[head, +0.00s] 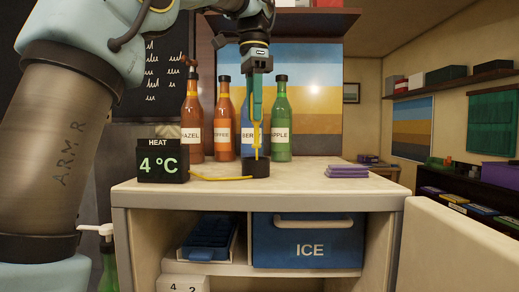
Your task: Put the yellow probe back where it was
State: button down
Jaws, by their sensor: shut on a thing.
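The yellow probe (257,152) stands upright above the counter, its lower end at the top of a small black round holder (256,169). I cannot tell how deep it sits in the holder. My gripper (257,122) points straight down and is shut on the probe's upper part. A yellow cable (218,178) runs along the counter from the black display box (163,162) to the holder area. The box reads "HEAT" and "4 °C".
Several syrup bottles (281,125) stand close behind my gripper. Purple folded napkins (348,171) lie to the right on the counter (310,186). Below are a blue ICE drawer (308,240) and a blue tray (208,240). The counter's right front is clear.

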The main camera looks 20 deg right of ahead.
jog(key=shift+f, duration=3.1)
jog(key=shift+f, duration=0.15)
jog(key=c, duration=0.5)
grip_release()
notch_tip(320, 180, up, 12)
jog(key=shift+r+p, duration=0.2)
jog(key=shift+p, duration=0.7)
